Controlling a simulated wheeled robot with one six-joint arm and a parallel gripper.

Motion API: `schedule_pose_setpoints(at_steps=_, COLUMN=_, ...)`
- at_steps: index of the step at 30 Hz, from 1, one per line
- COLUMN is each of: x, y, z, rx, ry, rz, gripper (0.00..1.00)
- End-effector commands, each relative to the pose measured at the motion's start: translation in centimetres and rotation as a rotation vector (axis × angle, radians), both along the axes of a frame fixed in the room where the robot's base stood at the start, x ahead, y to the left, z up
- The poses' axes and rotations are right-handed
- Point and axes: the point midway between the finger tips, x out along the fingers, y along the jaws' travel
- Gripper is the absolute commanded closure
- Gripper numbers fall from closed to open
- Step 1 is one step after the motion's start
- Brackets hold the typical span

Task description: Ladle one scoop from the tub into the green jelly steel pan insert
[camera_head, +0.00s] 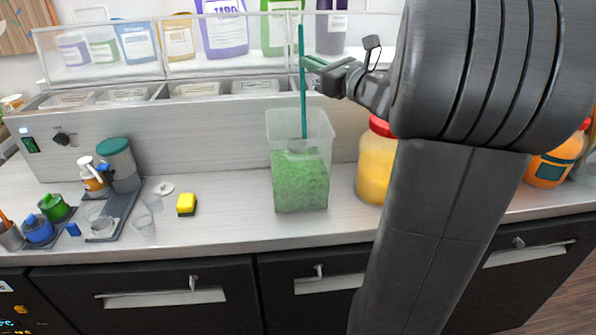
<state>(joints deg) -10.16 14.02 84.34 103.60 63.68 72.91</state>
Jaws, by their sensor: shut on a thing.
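A tall clear tub (300,183) filled partway with green bits stands on the counter. My gripper (312,66) is shut on the upper part of this handle, above the tub's rim. Several steel pan inserts sit in the raised rail behind the tub, including a left one (196,90) and one just behind the tub (255,87). Their contents are hidden or too small to tell, so I cannot tell which holds green jelly.
A yellow jar with a red lid (374,168) stands close right of the tub, partly behind my arm. A yellow sponge (186,204) lies to the left. Counter between sponge and tub is clear.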

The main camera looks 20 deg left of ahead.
Motion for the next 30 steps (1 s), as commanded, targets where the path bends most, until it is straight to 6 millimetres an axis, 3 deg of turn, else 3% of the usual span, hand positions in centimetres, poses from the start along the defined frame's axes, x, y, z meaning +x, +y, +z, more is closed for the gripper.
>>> schedule_pose_setpoints(at_steps=30, x=0.0, y=0.0, z=-7.4, rx=0.0, ry=0.0, rz=-0.001, gripper=1.0)
